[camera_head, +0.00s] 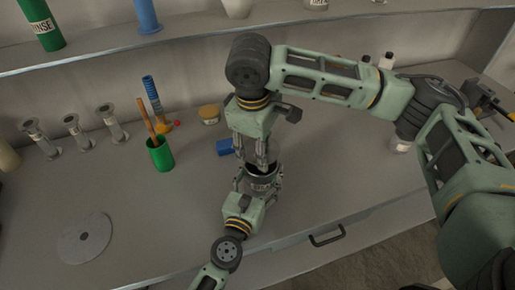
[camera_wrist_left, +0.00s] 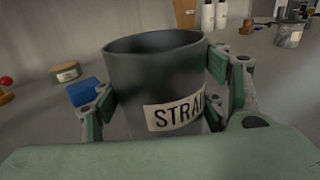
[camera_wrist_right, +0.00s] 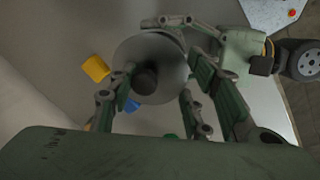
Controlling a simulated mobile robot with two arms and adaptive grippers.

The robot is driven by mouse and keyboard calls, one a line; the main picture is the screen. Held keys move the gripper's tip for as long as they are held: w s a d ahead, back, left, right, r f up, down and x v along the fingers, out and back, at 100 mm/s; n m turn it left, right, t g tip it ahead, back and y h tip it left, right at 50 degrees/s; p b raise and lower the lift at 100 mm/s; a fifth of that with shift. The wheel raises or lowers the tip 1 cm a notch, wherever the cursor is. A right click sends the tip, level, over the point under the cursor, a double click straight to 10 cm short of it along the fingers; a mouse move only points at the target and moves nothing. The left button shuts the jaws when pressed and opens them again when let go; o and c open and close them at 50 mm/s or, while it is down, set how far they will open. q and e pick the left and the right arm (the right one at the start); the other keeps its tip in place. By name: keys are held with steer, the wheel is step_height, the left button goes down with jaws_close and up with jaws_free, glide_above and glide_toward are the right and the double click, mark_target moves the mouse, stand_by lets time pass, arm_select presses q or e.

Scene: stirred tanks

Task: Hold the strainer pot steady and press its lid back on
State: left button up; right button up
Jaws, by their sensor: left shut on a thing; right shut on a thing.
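The dark strainer pot (camera_wrist_left: 152,75) stands upright with a pale label and an open top in the left wrist view. My left gripper (camera_head: 258,184) is shut around its sides; the pot's rim (camera_head: 263,169) shows between the two grippers in the head view. My right gripper (camera_wrist_right: 156,68) is above the pot, pointing down. In the right wrist view it is shut on the lid, a grey disc (camera_wrist_right: 166,56) with a dark knob. The lid covers the pot in that view and cannot be made out in the head view.
A blue block (camera_head: 224,148) and a tan jar (camera_head: 209,115) lie behind the pot. A green cup (camera_head: 160,154) with a brown stick stands left of it. A flat grey disc (camera_head: 73,246) lies at the front left. The counter between cup and disc is clear.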

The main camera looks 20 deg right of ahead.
steer(key=n, duration=0.1)
steer(key=r+n, duration=0.1)
steer(key=n, duration=0.1)
steer(key=r+n, duration=0.1)
steer(key=n, duration=0.1)
steer(key=shift+s+d+r+y, duration=0.2)
steer(key=shift+d+y, duration=0.15)
steer(key=shift+y, duration=0.05)
steer(key=shift+f, duration=3.15)
steer(key=shift+c, duration=0.2)
steer(key=shift+f, duration=0.15)
steer(key=o, duration=1.2)
steer(key=shift+o, duration=0.4)
steer(key=o, duration=0.4)
steer(key=shift+o, duration=0.2)
steer(key=shift+r, duration=3.5)
